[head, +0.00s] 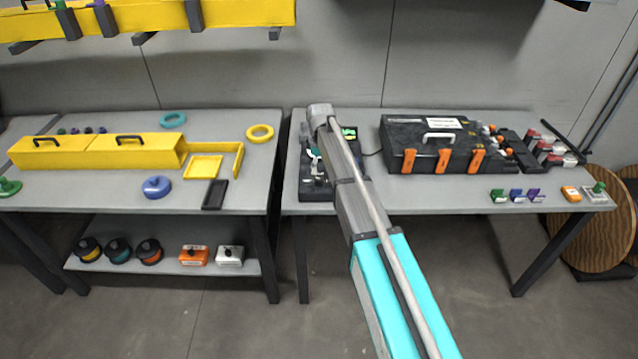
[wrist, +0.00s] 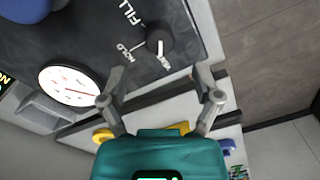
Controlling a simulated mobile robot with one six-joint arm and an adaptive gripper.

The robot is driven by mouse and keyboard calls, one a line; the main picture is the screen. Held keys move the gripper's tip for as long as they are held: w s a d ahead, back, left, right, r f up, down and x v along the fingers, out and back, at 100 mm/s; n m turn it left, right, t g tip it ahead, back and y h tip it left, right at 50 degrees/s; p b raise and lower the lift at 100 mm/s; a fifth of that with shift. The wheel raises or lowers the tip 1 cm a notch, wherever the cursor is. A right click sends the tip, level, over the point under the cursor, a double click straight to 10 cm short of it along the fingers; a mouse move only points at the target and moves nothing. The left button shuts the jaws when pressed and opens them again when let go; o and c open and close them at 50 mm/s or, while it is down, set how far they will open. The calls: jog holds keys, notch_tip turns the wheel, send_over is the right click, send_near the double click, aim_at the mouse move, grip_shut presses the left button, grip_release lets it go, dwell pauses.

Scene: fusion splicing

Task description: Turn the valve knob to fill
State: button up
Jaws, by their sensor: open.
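The valve knob (wrist: 158,36) is a round black knob on a dark panel (wrist: 95,32), near the top middle of the wrist view. White labels FILL, HOLD and VENT stand around it. A white line on the knob appears to point toward VENT. My gripper (wrist: 161,97) is open and empty, its two fingers spread wide. In the wrist picture the fingertips lie below the knob, apart from it. In the head view my arm covers much of the dark unit (head: 318,190) on the right table, and the knob cannot be made out there.
A white dial gauge (wrist: 70,85) with a red needle sits left of the knob. A blue round part (wrist: 24,8) is at the top left corner. A black case (head: 400,135) with orange latches stands right of my arm. Small coloured boxes (head: 516,195) line the table's front edge.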

aim_at(319, 178)
jog(key=shift+s+f+b, duration=0.1)
jog(key=shift+f+b, duration=2.4)
jog(key=shift+f, duration=0.3)
grip_shut()
